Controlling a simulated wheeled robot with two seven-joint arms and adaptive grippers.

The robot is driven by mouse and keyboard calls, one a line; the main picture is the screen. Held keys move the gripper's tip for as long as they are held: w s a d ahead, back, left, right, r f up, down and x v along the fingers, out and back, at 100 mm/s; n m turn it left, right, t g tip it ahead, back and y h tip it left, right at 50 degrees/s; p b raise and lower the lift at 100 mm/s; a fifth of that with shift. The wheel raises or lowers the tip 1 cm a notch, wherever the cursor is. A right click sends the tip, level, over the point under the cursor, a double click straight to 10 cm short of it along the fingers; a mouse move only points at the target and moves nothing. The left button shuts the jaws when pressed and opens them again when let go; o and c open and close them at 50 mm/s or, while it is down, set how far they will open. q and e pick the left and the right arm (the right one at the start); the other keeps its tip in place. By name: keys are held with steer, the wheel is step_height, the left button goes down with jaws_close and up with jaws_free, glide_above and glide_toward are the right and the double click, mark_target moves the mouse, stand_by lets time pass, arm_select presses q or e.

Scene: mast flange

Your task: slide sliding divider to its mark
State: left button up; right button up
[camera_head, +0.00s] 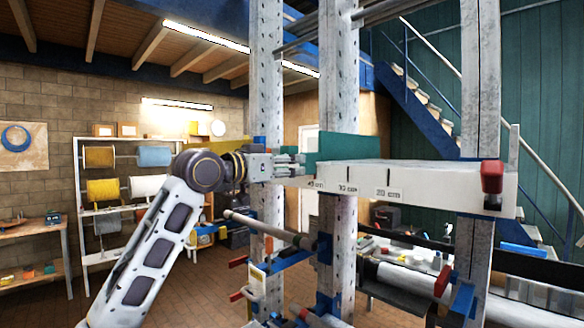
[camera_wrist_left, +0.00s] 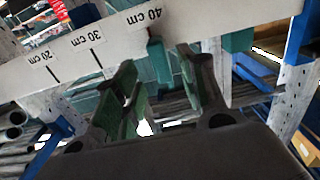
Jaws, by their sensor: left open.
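The sliding divider looks to be the upright green panel (camera_head: 342,147) on the white rail (camera_head: 450,174), at the rail's left part. The rail's front carries lines labelled 40, 30 and 20 cm, left to right. In the left wrist view the rail (camera_wrist_left: 112,32) runs across the top, and a green tab (camera_wrist_left: 157,62) stands just beyond the fingertips by the 40 cm line. My left gripper (camera_head: 297,164) is at the rail's left end, close to the panel; its open fingers also show in the left wrist view (camera_wrist_left: 158,62). Contact cannot be told. My right gripper is out of view.
A red block (camera_head: 492,177) sits at the rail's right end. Perforated posts (camera_head: 338,90) stand around the rail. Below are pipes (camera_head: 400,277) and clamps with red handles. A shelf with spools (camera_head: 100,190) stands behind on the left. The space before the rail's right part looks clear.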

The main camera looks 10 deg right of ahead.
arm_select(q)
steer(key=shift+s+a, duration=0.3)
steer(key=shift+a, duration=0.1)
steer(key=shift+r, duration=0.1)
